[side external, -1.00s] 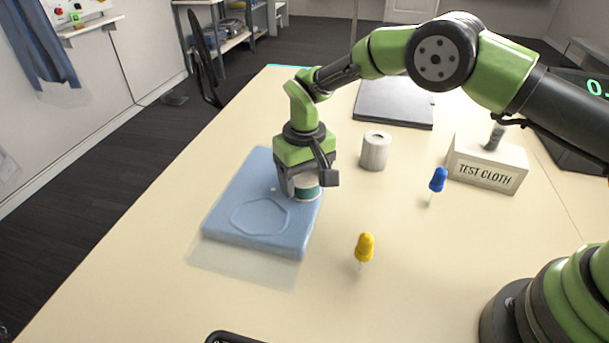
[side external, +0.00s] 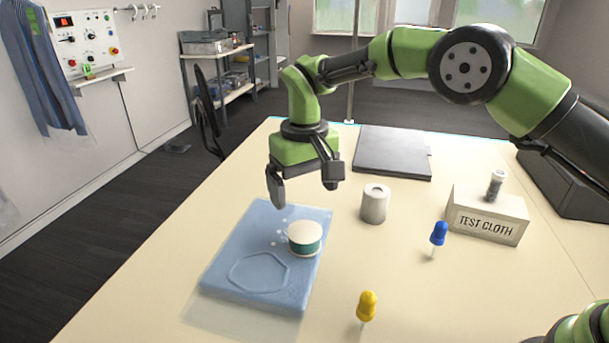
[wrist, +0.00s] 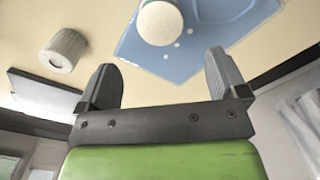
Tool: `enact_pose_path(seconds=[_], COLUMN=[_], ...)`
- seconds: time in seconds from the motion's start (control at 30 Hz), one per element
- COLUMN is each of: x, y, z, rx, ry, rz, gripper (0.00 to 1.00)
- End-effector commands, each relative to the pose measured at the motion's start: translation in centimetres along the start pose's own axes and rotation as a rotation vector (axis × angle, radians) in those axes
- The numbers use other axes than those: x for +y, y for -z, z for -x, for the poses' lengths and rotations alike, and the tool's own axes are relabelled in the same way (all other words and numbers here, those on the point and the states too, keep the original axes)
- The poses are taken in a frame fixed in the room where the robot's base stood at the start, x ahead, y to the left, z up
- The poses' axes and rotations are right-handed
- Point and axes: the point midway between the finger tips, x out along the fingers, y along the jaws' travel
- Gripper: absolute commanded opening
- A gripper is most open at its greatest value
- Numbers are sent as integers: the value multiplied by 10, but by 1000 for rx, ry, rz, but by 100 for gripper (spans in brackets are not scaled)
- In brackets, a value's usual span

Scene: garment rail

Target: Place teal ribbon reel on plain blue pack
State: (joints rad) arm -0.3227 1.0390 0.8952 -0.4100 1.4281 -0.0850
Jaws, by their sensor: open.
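The teal ribbon reel (side external: 305,239), with a pale top, lies flat on the plain blue pack (side external: 232,283), near the pack's right edge. The pack lies on the table. My gripper (side external: 304,194) is open and empty, above the reel and apart from it. In the wrist view the reel (wrist: 160,22) shows its pale top on the blue pack (wrist: 215,35), beyond the two spread fingers of my gripper (wrist: 165,82). Nothing sits between the fingers.
A white roll (side external: 375,204) stands right of the pack. A dark folder (side external: 393,153) lies behind it. A TEST CLOTH box (side external: 487,216) carries a small dark cylinder (side external: 495,185). Blue (side external: 439,233) and yellow (side external: 367,306) pegs stand on the right. The table between is clear.

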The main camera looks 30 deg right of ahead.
Motion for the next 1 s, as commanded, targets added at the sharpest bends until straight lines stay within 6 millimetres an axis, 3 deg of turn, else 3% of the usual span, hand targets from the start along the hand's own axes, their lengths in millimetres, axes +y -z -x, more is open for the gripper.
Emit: enact_pose_path(seconds=[0.13,0.47,0.63,0.8,1.0], x=[0,2,18,46,77], y=[0,-1,-12,-50,-117], z=[17,27,72,136,184], rx=[2,6,65,168,298], ry=[1,5,44,107,176], rz=[0,-4,-33,-90,-166], gripper=[92,92,92,92,92])
